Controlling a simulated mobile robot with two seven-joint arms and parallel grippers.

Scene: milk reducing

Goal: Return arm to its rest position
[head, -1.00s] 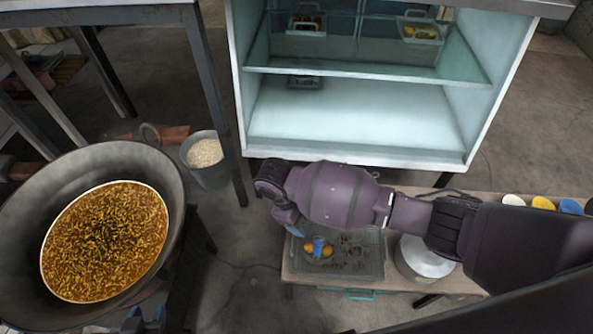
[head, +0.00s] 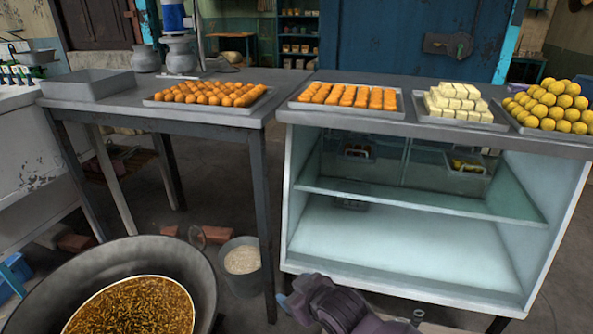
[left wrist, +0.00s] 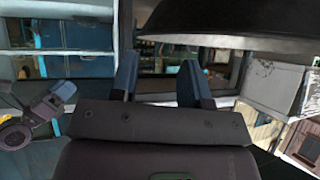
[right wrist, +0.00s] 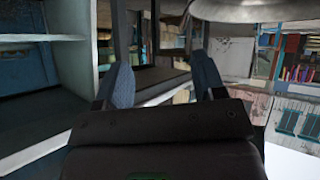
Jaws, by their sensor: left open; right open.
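My right gripper (head: 286,304) shows at the bottom edge of the head view, in front of the display cabinet and to the right of the grey bucket. It is empty, and its spread fingers (right wrist: 162,82) show in the right wrist view with nothing between them. My left gripper (left wrist: 160,82) shows only in the left wrist view. Its two fingers are apart and hold nothing. Part of my right arm (left wrist: 45,105) shows at the left of that view.
A large wok (head: 205,278) of brown-gold food stands at lower left. A grey bucket (head: 240,280) of pale grains stands beside it. The display cabinet (head: 420,250) bears trays of sweets. A metal table (head: 125,112) stands left of it.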

